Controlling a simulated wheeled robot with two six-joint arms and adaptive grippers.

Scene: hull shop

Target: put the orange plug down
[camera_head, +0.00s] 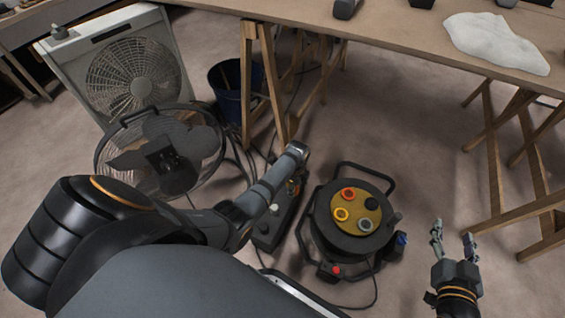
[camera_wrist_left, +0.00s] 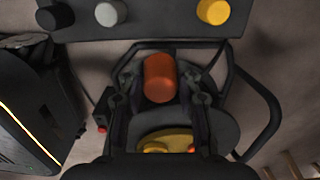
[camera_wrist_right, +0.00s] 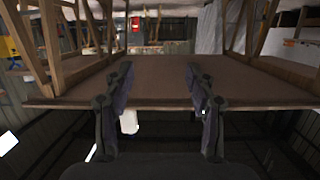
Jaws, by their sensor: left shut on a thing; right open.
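The orange plug (camera_wrist_left: 160,77) is between the fingers of my left gripper (camera_wrist_left: 160,88) in the left wrist view. The gripper is shut on it, above the floor. A dark power strip (camera_wrist_left: 150,22) lies beyond it, carrying a grey plug (camera_wrist_left: 111,13), a yellow plug (camera_wrist_left: 213,11) and a black one (camera_wrist_left: 55,17). In the head view, my left arm partly covers the power strip (camera_head: 267,232), and I cannot make out the left fingers clearly. My right gripper (camera_head: 453,237) is open and empty, right of the cable reel.
The cable reel (camera_head: 322,222) stands on the floor right of the power strip, with red, yellow and grey round sockets on its top. A fan (camera_head: 120,150), a white box fan (camera_head: 70,75) and a dark bucket (camera_head: 228,105) stand left. A trestle table (camera_head: 400,38) spans the back.

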